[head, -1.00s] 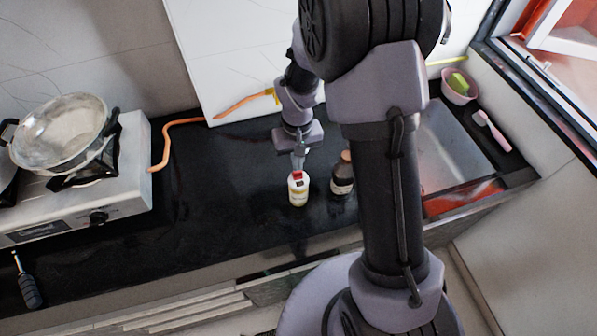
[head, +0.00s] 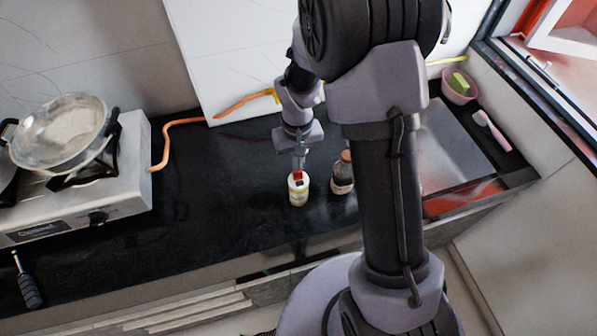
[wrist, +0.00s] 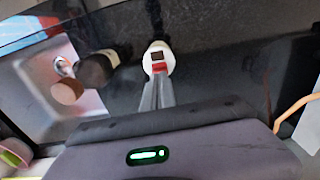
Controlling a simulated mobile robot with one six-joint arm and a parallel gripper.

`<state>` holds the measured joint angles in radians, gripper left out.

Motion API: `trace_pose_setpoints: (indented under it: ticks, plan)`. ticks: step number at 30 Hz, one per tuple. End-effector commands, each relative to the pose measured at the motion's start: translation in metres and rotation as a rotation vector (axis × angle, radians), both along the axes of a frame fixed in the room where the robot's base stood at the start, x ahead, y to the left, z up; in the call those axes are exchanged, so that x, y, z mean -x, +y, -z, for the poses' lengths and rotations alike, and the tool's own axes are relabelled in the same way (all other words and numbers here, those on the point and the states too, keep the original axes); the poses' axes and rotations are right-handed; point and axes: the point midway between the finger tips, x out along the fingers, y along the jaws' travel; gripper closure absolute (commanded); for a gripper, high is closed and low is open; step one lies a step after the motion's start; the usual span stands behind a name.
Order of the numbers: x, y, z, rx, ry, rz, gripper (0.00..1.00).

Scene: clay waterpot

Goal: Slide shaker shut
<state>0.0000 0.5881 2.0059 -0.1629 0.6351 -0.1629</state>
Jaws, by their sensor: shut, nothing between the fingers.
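The shaker (head: 299,196) is a white bottle with a yellowish label, upright on the black counter. Its top also shows in the wrist view (wrist: 158,48). A red slide (wrist: 160,68) sits on the side of the top nearer my gripper, beside a dark square opening (wrist: 158,56) that is uncovered. My gripper (head: 299,168) is shut and empty, pointing down at the far edge of the shaker top. In the wrist view its fingertips (wrist: 158,80) are right at the red slide; I cannot tell whether they touch it.
A brown bottle (head: 342,178) stands close to the right of the shaker. A sink (head: 455,150) is farther right. A stove (head: 120,170) with a pan (head: 62,130) is at the left. An orange hose (head: 165,135) lies behind. The counter left of the shaker is clear.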

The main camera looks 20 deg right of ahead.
Motion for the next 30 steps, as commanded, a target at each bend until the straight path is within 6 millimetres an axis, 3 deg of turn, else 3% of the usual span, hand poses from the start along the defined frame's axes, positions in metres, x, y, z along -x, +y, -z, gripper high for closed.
trace_pose_setpoints:
  ticks: [30]
  plan:
    - [0.0, 0.0, 0.013, 0.0, 0.0, 0.0, 1.0]
